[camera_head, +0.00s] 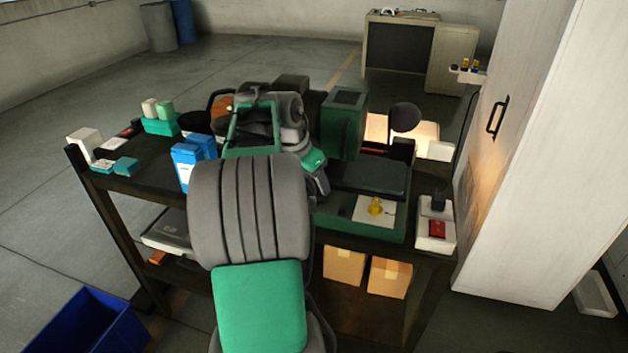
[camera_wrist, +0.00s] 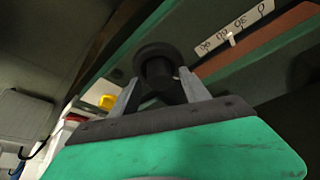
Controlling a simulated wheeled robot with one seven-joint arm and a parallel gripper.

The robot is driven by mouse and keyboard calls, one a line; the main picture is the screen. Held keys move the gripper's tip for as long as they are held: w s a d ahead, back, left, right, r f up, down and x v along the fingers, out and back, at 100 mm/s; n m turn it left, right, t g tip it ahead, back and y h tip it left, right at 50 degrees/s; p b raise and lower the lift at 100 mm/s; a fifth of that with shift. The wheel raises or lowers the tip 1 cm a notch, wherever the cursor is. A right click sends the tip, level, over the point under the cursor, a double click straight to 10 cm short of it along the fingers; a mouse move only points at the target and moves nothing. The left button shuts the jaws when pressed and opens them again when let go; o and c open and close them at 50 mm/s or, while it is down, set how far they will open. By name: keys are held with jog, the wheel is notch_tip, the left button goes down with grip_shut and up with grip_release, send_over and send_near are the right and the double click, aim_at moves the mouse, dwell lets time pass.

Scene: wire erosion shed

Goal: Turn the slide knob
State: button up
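A black round knob (camera_wrist: 155,62) with a wide cap and a narrower body shows in the wrist view, on the green machine's side. I take it to be the slide knob. My gripper (camera_wrist: 158,78) is open, with one grey finger on each side of the knob's narrower body. Whether either finger touches it I cannot tell. A scale strip (camera_wrist: 236,30) with numbers and a white pointer (camera_wrist: 231,39) lies just right of the knob. In the head view my own arm hides my gripper and this knob.
The green machine (camera_head: 342,122) stands on a dark bench (camera_head: 140,170). A yellow knob (camera_head: 376,207) sits on a white plate, and a black-and-red switch box (camera_head: 436,232) is at the right. Blue cartons (camera_head: 187,166) stand left of my arm. A tall white cabinet (camera_head: 530,150) bounds the right.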

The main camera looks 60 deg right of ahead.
grip_shut()
dwell(0.3)
jog(key=shift+r, duration=0.1)
jog(key=m+p, duration=0.2)
jog(key=shift+w+r+m+g+y, duration=0.1)
jog(key=shift+w+m+g+y, duration=0.05)
jog(key=shift+m+g+y, duration=0.2)
jog(key=shift+f+m, duration=0.2)
jog(key=shift+m, duration=0.05)
jog(key=shift+g, duration=0.25)
jog(key=shift+o, duration=0.3)
grip_release()
